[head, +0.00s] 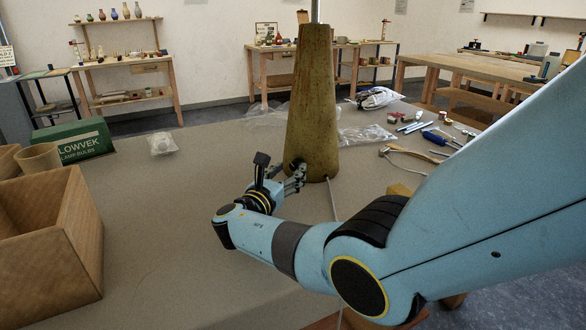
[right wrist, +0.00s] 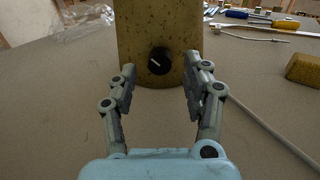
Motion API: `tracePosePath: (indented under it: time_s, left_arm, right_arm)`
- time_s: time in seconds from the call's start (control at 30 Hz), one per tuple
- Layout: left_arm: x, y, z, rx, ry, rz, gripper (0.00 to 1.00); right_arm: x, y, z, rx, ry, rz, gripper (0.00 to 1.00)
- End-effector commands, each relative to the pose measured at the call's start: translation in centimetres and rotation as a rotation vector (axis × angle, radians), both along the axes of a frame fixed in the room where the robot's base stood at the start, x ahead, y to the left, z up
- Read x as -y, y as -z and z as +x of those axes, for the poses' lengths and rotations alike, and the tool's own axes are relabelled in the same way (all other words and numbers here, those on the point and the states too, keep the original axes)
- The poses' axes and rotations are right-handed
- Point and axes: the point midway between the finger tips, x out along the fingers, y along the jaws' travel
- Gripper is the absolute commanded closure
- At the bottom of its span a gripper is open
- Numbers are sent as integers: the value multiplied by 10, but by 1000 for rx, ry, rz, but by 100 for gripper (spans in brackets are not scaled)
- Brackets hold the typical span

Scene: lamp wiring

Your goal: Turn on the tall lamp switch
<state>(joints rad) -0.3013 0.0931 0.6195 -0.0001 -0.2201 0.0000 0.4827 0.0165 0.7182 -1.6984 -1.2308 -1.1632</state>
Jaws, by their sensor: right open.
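The tall lamp (head: 313,105) stands upright on the table, with a tapered, speckled brown-yellow base and a thin metal pole at its top. Its switch is a round black knob (right wrist: 160,61) with a pale line, low on the base's face in the right wrist view. My right gripper (head: 297,178) is at the foot of the lamp in the head view. In the right wrist view the right gripper (right wrist: 160,88) is open, its fingers on either side of the knob, with nothing between them. I cannot tell whether they touch the base. My left gripper is not in view.
A cardboard box (head: 50,240) and a green bulb carton (head: 72,141) are at the left. A bulb in clear wrap (head: 162,144) lies nearby. Screwdrivers and a hammer (head: 410,153) lie at the right. A cord (right wrist: 265,125) runs from the lamp. The table's middle left is clear.

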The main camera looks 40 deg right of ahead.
Motion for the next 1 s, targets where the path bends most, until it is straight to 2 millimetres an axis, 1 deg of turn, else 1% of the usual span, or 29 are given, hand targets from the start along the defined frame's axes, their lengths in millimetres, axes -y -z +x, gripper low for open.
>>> tracePosePath:
  time_s: [0.03, 0.1, 0.2, 0.33, 0.5, 0.53, 0.9, 1.0]
  left_arm:
    - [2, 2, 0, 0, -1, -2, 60]
    - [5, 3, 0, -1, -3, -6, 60]
    - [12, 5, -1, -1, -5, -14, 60]
    - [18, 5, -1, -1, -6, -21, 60]
    - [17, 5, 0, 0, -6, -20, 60]
    - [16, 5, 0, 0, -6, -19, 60]
    - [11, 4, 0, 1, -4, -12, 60]
    - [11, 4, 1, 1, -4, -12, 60]
  right_arm:
    - [7, 0, 3, 0, 0, -1, 51]
    - [15, 1, 6, 0, -1, 0, 51]
    - [22, 1, 8, -1, 0, 1, 51]
    - [25, 1, 9, 0, 0, 1, 51]
    - [25, 0, 9, 1, 0, 1, 51]
    - [25, 0, 9, 1, 0, 1, 52]
    - [25, 1, 9, 0, 0, 1, 100]
    - [24, 1, 9, 1, 0, 1, 100]
